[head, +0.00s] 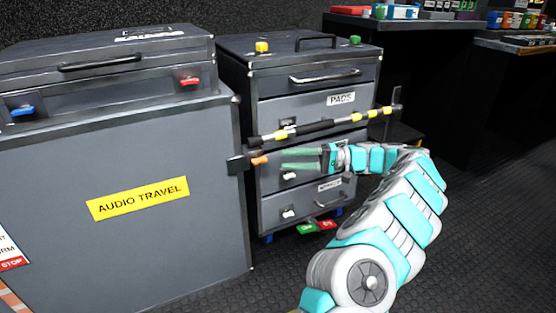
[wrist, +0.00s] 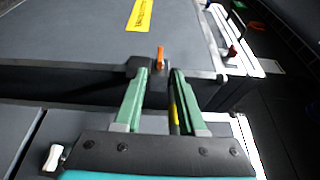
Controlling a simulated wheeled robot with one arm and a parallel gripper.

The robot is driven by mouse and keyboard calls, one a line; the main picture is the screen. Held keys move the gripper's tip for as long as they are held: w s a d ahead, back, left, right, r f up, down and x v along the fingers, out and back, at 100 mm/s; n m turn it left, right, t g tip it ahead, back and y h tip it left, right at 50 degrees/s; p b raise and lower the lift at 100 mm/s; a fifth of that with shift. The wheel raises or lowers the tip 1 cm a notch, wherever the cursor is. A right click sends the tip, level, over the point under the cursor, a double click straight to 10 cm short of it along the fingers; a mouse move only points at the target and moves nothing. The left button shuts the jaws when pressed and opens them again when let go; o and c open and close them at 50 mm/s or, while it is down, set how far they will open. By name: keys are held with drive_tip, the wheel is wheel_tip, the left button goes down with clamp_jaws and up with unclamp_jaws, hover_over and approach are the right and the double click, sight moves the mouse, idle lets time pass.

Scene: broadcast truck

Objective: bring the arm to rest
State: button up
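My gripper (head: 283,160) is at the end of my outstretched arm, in front of the grey drawer cabinet (head: 247,95). Its two green fingers are apart with nothing held between them. In the wrist view, my gripper (wrist: 160,75) points at a small orange-tipped latch or lever (wrist: 160,57), which stands just beyond the fingertips. The orange tip also shows in the head view (head: 259,160), beside the edge of the grey case. I cannot tell whether the fingers touch it.
The large grey case (head: 150,245) labelled AUDIO TRAVEL stands close at left. A black pole with yellow bands (head: 325,126) runs across the drawer front just above my gripper. Desks with coloured items (head: 395,12) stand at the back right. Dark floor (head: 480,230) is open at right.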

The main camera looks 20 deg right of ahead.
drive_tip(key=shift+s+d, duration=0.15)
drive_tip(key=shift+d, duration=0.2)
drive_tip(key=s+a+r+n+g+h+p, duration=0.1)
drive_tip(key=s+a+r+n+g+h, duration=0.15)
drive_tip(key=s+a+r, duration=0.55)
drive_tip(key=s+a+r+n+g+h+p, duration=0.15)
drive_tip(key=s+a+g, duration=0.25)
drive_tip(key=a, duration=0.7)
drive_tip(key=s+a+g+h, duration=0.1)
drive_tip(key=s+a+h, duration=0.3)
drive_tip(key=s, duration=0.5)
drive_tip(key=s+f+h+p, duration=0.2)
drive_tip(key=s+f+h, duration=0.2)
drive_tip(key=s, duration=0.7)
drive_tip(key=s+d+f+t+h, duration=0.1)
drive_tip(key=s+d+f+h, duration=0.1)
drive_tip(key=s+d, duration=0.3)
drive_tip(key=s+d+f+m+h+p, duration=0.1)
drive_tip(key=s+d+f+h, duration=0.2)
drive_tip(key=s+d, duration=0.3)
drive_tip(key=shift+s+d+f+t+h, duration=0.3)
drive_tip(key=shift+d+t+h, duration=0.1)
drive_tip(key=shift+d, duration=0.5)
drive_tip(key=shift+w, duration=0.1)
